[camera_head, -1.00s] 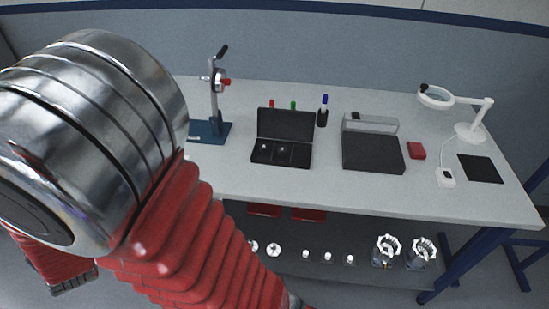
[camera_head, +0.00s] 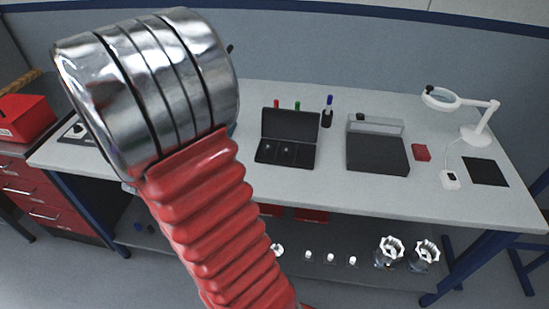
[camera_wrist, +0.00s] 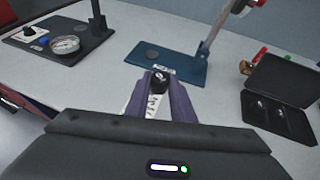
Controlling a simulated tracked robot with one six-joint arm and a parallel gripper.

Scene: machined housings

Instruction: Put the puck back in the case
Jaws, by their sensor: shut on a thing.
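My gripper (camera_wrist: 160,82) shows in the wrist view with its two purple fingers shut on a small dark piece with a shiny top (camera_wrist: 158,78), which looks like the puck. Its lower part is hidden between the fingers. The black case (camera_head: 287,154) stands open on the bench, lid raised at the back. In the wrist view the case (camera_wrist: 262,117) is to the right of my gripper and apart from it, with small shiny knobs in its tray. My gripper is not visible in the head view.
A blue stand base (camera_wrist: 180,73) with a post lies beyond my gripper. A dark plate with a round gauge (camera_wrist: 65,44) is at the left.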

